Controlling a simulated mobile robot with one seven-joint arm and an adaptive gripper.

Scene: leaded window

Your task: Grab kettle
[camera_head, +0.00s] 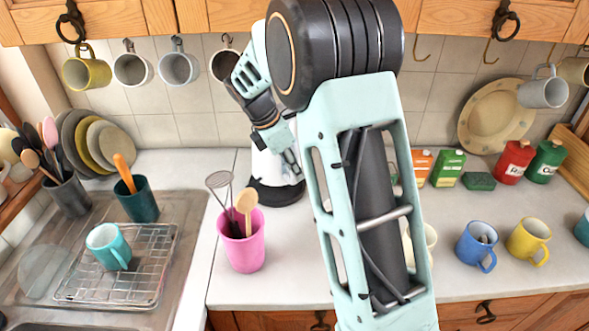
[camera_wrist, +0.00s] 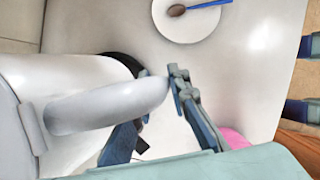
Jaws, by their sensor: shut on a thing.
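The white kettle (camera_head: 262,168) stands on the counter against the tiled wall, on a black base (camera_head: 275,192). My arm hides part of it. My gripper (camera_head: 289,160) is at the kettle's near side in the head view. In the wrist view, the kettle's white body (camera_wrist: 60,75) fills the left side, and its curved handle (camera_wrist: 105,105) passes between the fingers of my gripper (camera_wrist: 157,90). The gripper is shut on the handle, and one finger is partly hidden behind it.
A pink utensil cup (camera_head: 242,250) stands in front of the kettle. The sink with a wire rack (camera_head: 130,285) is at left. Mugs (camera_head: 477,245) and boxes (camera_head: 447,168) are at right. Hanging mugs (camera_head: 178,68) are above. A plate (camera_wrist: 190,18) shows in the wrist view.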

